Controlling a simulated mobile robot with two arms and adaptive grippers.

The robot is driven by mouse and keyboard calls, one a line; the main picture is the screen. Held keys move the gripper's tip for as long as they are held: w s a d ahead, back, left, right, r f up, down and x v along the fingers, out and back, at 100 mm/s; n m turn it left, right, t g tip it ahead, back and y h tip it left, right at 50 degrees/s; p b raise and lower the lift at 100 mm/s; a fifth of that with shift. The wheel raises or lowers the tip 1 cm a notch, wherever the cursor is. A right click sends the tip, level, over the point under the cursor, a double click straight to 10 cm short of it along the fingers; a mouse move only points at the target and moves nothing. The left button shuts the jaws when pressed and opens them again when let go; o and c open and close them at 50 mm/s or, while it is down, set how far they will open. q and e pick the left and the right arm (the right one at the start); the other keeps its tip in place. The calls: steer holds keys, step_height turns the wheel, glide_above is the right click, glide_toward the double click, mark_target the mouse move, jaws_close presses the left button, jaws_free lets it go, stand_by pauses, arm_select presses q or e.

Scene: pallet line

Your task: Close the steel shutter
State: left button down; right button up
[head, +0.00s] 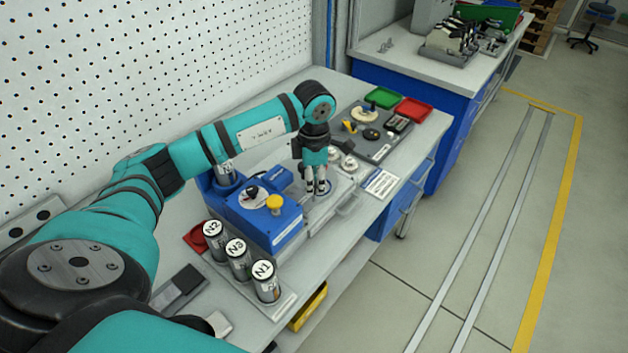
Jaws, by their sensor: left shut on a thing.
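The steel shutter (330,213) appears to be the flat grey metal part beside the blue machine (262,212), on the workbench. My left arm reaches in from the left over the bench. My left gripper (317,190) points down and is shut on a small part of the shutter. The fingers hide most of what they hold, so its shape cannot be told. The blue machine has a yellow knob (274,203) and a round white dial with a black knob. My right gripper is not in view.
Several labelled metal cylinders (238,258) stand at the bench's near edge. A dark panel (374,132) with knobs, a green tray (382,97) and a red tray (413,110) lie beyond the gripper. A white label card (381,184) lies right. A perforated wall (130,80) bounds the left.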

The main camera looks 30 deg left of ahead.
mark_target(303, 195)
arm_select(q)
steer(key=a+b, duration=0.2)
steer(key=a, duration=0.1)
steer(key=shift+w+a+f, duration=0.1)
steer(key=shift+w+a, duration=0.05)
steer(key=shift+a, duration=0.35)
steer(key=shift+r, duration=0.2)
steer(key=c, duration=1.1)
jaws_free()
steer(key=shift+r, duration=0.2)
step_height(303, 195, up, 12)
steer(key=shift+a+f, duration=0.1)
steer(key=shift+f, duration=0.15)
steer(key=shift+f, duration=0.1)
